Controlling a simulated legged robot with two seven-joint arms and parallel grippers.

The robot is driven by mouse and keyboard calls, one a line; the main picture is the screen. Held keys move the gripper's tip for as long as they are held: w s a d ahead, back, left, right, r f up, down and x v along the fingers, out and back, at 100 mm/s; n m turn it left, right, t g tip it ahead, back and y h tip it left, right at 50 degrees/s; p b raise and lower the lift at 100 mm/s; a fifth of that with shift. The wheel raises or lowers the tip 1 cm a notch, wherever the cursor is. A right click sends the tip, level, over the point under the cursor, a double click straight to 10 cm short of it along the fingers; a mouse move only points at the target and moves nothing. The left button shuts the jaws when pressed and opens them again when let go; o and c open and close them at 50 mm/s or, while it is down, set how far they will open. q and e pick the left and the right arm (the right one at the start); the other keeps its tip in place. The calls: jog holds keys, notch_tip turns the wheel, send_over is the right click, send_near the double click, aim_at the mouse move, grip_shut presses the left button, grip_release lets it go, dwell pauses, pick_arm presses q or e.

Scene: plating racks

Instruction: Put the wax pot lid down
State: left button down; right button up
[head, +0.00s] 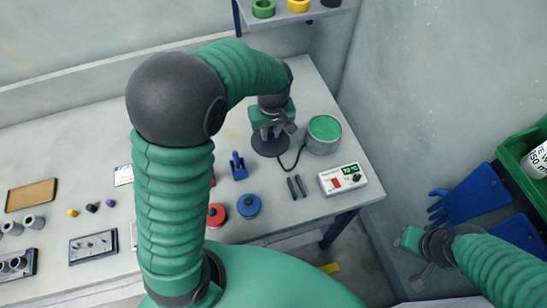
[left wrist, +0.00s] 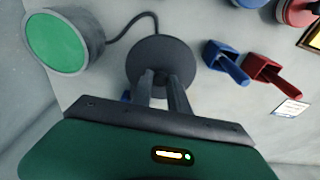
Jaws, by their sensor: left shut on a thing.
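The wax pot (head: 324,132) is a grey pot of green wax, uncovered, near the table's right edge. It also shows in the left wrist view (left wrist: 55,42). The wax pot lid (head: 265,146) is a dark round disc left of the pot, apart from it. My left gripper (head: 271,131) is above the lid, its fingers shut on the lid's middle, as the left wrist view (left wrist: 162,82) shows. The lid (left wrist: 152,58) looks level; I cannot tell whether it touches the table. My right gripper (head: 415,262) hangs at lower right, away from the table; its jaws are unclear.
A green bin (head: 515,160) and blue gloves (head: 470,197) are at right.

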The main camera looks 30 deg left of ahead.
aim_at(272, 145)
pick_arm(q)
notch_tip(272, 145, down, 9)
jog(key=shift+d+r, duration=0.1)
jog(key=shift+r, duration=0.1)
jog(key=shift+s+f, duration=0.1)
jog(key=c, duration=1.3)
grip_release()
jog(key=r, duration=0.3)
jog(key=s+r, duration=0.1)
jog(key=r, duration=0.3)
jog(key=d+r, duration=0.1)
jog(key=r, duration=0.3)
jog(key=shift+s+d+r+p, duration=0.1)
jog(key=shift+s+r+p, duration=0.05)
jog(key=shift+r+p, duration=0.15)
jog(key=shift+s+r, duration=0.1)
jog(key=shift+r, duration=0.1)
jog(key=s+d+f+m, duration=0.1)
jog(key=s+m, duration=0.2)
jog(key=s+d+f+m+t, duration=0.1)
jog(key=s+f+m, duration=0.1)
jog(key=s+m, duration=0.1)
jog(key=s+d+f+m+h, duration=0.1)
jog(key=s+m, duration=0.2)
jog(key=s, duration=0.2)
jog(key=shift+s+d+f, duration=0.1)
jog(key=shift+d+f, duration=0.05)
jog(key=shift+d, duration=0.2)
